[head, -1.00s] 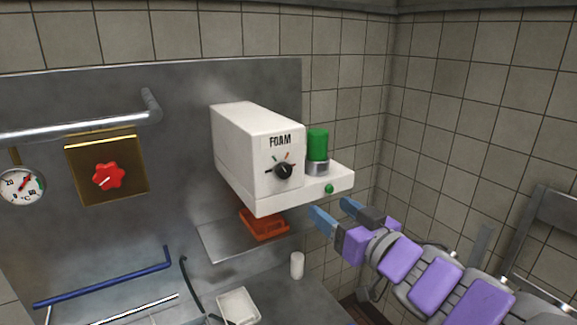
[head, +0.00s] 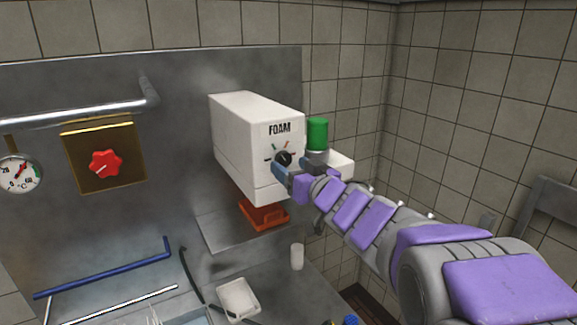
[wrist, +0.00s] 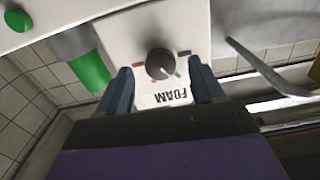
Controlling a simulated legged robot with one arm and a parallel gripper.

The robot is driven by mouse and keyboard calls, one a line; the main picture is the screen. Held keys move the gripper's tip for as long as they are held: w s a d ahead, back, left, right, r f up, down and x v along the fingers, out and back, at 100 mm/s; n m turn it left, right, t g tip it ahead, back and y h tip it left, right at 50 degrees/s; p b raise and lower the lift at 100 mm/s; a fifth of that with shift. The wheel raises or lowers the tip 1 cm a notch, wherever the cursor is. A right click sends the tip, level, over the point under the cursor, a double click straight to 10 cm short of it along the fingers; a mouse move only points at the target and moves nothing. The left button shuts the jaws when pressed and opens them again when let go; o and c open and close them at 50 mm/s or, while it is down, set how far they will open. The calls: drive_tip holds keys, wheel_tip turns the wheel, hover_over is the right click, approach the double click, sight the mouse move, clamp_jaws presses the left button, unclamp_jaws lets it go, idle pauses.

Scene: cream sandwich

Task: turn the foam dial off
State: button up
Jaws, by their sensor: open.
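The foam dial (head: 283,158) is a small dark knob on the front of the white FOAM box (head: 240,140), with coloured marks around it. In the wrist view the dial (wrist: 160,63) sits ahead, between and just beyond my two blue-grey fingertips. My gripper (head: 285,177) is at the front of the box, just below and right of the dial. In the wrist view my gripper (wrist: 160,88) is open, with a finger on either side and clear gaps to the knob. The head view partly hides the dial's lower edge behind a finger.
A green cylinder (head: 318,133) stands on the box's side ledge, close to my gripper. An orange-red piece (head: 263,214) is under the box. A red knob (head: 105,163) on a brass plate and a gauge (head: 18,174) are at left. A white cup (head: 297,256) stands below.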

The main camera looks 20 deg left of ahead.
drive_tip(key=shift+x, duration=0.9)
drive_tip(key=shift+c, duration=0.2)
drive_tip(key=c, duration=1)
drive_tip(key=shift+n, duration=0.3)
drive_tip(key=n, duration=0.4)
drive_tip(key=shift+w+d+n, duration=0.1)
drive_tip(key=shift+n, duration=0.2)
drive_tip(key=n+b, duration=0.1)
drive_tip(key=n, duration=0.5)
drive_tip(key=shift+n, duration=0.4)
drive_tip(key=shift+f, duration=0.1)
